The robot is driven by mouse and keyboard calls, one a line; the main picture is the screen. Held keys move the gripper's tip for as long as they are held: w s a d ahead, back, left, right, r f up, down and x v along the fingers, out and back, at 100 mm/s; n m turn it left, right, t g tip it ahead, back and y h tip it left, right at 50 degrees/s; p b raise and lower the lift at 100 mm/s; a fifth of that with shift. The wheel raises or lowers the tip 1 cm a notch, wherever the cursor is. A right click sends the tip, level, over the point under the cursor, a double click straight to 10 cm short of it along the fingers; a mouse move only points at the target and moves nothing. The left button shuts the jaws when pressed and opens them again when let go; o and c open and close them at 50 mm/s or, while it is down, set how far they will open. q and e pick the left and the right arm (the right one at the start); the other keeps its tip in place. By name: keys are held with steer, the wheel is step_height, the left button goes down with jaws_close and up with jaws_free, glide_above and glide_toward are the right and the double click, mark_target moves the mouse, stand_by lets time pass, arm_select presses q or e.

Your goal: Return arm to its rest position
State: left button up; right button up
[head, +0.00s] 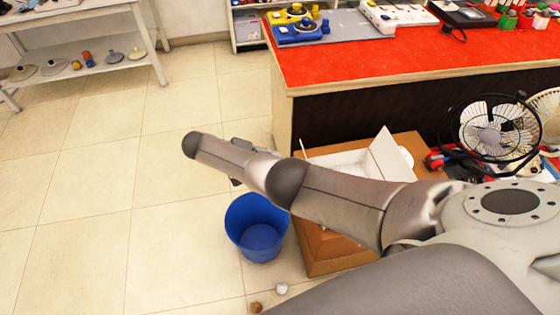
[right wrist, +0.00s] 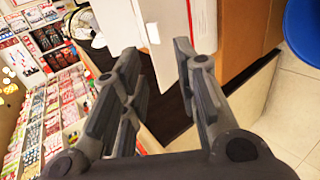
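My right arm comes in from the right in the head view and reaches left over the floor. Its gripper cannot be made out clearly in that view. In the right wrist view my right gripper (right wrist: 157,52) shows two dark fingers standing apart, with nothing held between them. A white box panel and dark ground lie beyond the fingers. My left arm and gripper are in neither view.
A blue bin (head: 258,240) stands on the floor below the arm. A cardboard box (head: 325,250) with a white box (head: 350,160) is beside it. A red-topped counter (head: 380,55) and black fan (head: 492,135) are at right. Tiled floor at left is clear.

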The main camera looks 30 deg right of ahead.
steer(key=shift+a+r, duration=0.1)
stand_by(0.4)
steer(key=s+a+f+n+y, duration=0.1)
steer(key=s+f+n+y, duration=0.1)
steer(key=s+f, duration=0.6)
steer(key=s+a+f+n+t+y, duration=0.15)
steer(key=s+f, duration=0.35)
steer(key=f, duration=0.7)
steer(key=s+f+n+y, duration=0.25)
steer(key=s+f, duration=0.35)
steer(key=f, duration=0.4)
steer(key=s+f+t+y, duration=0.1)
steer(key=s+f, duration=0.4)
steer(key=s, duration=0.8)
steer(key=s+f+t+y, duration=0.2)
steer(key=s+f, duration=0.3)
steer(key=s, duration=0.8)
steer(key=shift+s+d+f+y, duration=0.2)
steer(key=shift+d+y, duration=0.2)
steer(key=shift+y, duration=0.3)
steer(key=shift+s, duration=0.1)
